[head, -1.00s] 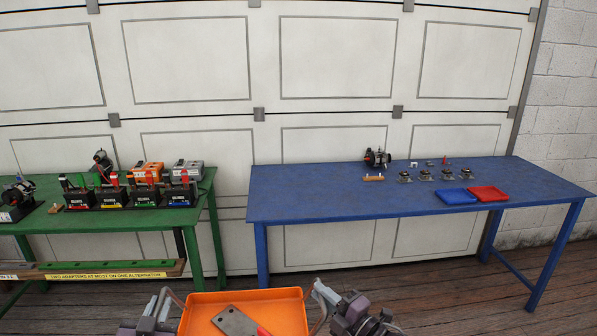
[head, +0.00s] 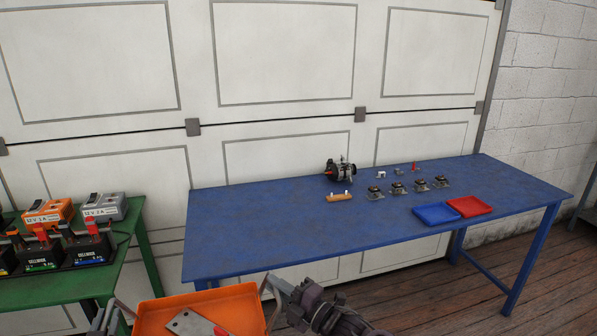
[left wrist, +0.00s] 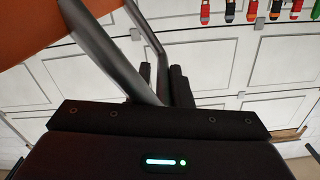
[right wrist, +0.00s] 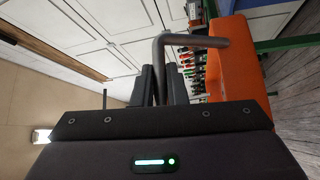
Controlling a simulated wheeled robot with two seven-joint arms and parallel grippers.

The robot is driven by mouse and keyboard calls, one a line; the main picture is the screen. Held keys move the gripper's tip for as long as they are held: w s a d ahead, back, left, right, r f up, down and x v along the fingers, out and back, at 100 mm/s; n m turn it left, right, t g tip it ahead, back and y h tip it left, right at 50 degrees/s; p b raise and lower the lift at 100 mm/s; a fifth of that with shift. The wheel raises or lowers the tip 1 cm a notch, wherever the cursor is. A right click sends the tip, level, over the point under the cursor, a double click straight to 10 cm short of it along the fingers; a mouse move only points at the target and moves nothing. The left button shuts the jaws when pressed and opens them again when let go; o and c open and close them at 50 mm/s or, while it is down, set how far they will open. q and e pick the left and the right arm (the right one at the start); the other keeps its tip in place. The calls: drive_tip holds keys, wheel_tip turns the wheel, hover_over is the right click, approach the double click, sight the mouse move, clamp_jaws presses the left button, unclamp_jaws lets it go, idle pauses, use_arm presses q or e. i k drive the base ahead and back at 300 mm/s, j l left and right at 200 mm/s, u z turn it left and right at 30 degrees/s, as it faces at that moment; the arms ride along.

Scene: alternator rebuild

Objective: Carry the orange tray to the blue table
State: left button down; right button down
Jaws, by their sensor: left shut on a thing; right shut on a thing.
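The orange tray (head: 240,300) is held up in front of me at the bottom of the head view, with a grey metal plate (head: 190,322) and something red in it. My left gripper (left wrist: 165,88) is shut on a grey bar handle of the tray. My right gripper (right wrist: 160,85) is shut on the handle at the tray's other side; the tray's orange wall also shows in the right wrist view (right wrist: 234,70). The blue table (head: 250,235) stands ahead, beyond the tray and apart from it.
On the blue table are an alternator (head: 341,169), a wooden block (head: 339,197), several small metal parts (head: 397,188), a blue tray (head: 436,214) and a red tray (head: 469,206). Its left front part is bare. A green table (head: 120,265) with batteries and chargers stands at left.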

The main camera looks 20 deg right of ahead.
sight(259, 233)
drive_tip(key=i+l, duration=1.05)
drive_tip(key=i, duration=0.3)
